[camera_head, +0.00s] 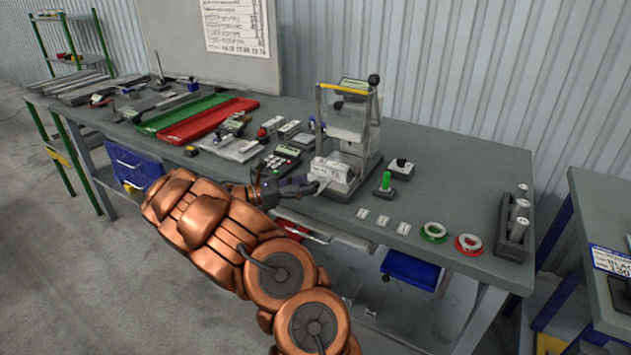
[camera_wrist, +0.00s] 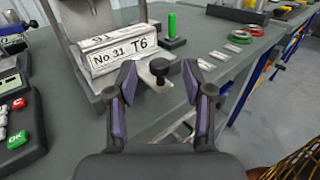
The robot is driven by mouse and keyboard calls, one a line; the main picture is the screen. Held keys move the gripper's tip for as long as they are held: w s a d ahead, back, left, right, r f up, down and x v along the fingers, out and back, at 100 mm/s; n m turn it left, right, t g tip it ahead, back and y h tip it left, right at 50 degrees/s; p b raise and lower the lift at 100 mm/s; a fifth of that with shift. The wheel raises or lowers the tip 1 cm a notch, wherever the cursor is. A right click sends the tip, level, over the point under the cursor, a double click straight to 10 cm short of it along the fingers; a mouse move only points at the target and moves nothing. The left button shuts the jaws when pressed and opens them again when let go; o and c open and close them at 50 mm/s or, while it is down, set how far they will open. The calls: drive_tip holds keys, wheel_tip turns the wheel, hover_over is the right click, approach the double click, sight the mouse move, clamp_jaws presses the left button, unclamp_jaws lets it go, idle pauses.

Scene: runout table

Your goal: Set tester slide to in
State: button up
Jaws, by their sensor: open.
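The tester (camera_head: 347,130) stands on the bench, with a clear guard, yellow trim and a black ball-ended lever on top. The slide's metal front tab (camera_wrist: 146,79) carries a black knob (camera_wrist: 160,68) and sticks out toward me. My gripper (camera_wrist: 158,76) is open, its fingertips on either side of the knob; contact is unclear. In the head view my gripper (camera_head: 298,186) is at the tester's front left, and the knob is hard to make out.
A keypad device (camera_head: 279,160) lies left of the tester. A green-topped part (camera_head: 385,183) and a black-knobbed box (camera_head: 400,168) stand to its right. Small pale tiles (camera_head: 383,220), a green ring (camera_head: 433,232) and a red ring (camera_head: 467,244) lie along the bench's front right.

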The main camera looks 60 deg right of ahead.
sight(315, 182)
drive_tip(key=shift+p+x, duration=0.3)
drive_tip(key=shift+x, duration=1.6)
clamp_jaws()
